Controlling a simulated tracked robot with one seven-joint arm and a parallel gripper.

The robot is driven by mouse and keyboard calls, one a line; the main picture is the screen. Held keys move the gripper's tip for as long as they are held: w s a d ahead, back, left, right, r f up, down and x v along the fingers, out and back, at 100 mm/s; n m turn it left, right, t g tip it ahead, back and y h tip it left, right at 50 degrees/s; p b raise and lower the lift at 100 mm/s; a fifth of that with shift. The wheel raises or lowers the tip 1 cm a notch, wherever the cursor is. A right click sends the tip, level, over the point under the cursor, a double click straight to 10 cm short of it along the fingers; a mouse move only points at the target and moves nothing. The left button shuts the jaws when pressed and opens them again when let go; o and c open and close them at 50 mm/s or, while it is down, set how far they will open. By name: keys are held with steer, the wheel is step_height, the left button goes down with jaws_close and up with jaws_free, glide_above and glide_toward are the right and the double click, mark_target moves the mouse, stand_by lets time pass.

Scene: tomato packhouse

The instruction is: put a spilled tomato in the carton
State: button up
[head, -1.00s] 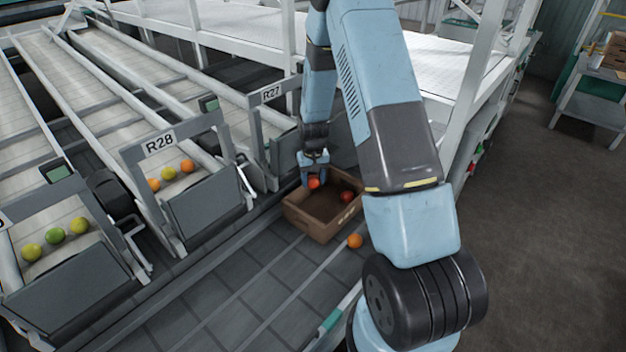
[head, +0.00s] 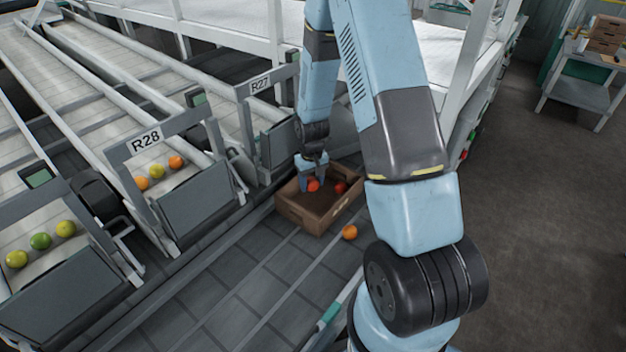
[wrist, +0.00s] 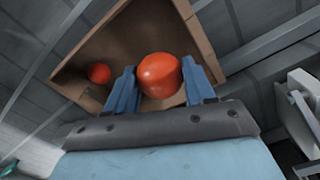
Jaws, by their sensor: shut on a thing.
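My gripper (head: 313,182) is shut on a red-orange tomato (head: 313,186), inside the outline of the open brown carton (head: 304,217). In the wrist view the held tomato (wrist: 158,76) sits between the two blue fingers of my gripper (wrist: 159,70), with the carton's inside behind it and the carton wall (wrist: 206,45) to its right. I cannot tell how far it is above the carton floor. Another red tomato (head: 340,188) lies in the carton and also shows in the wrist view (wrist: 99,73). An orange tomato (head: 350,232) lies outside, beside the carton's front right corner.
The carton stands on a grey belt (head: 245,292), which is clear in front. Chute R28 (head: 188,203) at left holds several tomatoes; another chute with green and yellow ones is at far left. The R27 frame (head: 262,84) stands behind the carton.

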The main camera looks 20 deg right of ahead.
steer(key=shift+f, duration=6)
steer(key=shift+f, duration=0.5)
steer(key=o, duration=0.8)
steer(key=shift+c, duration=1.5)
step_height(320, 180, up, 7)
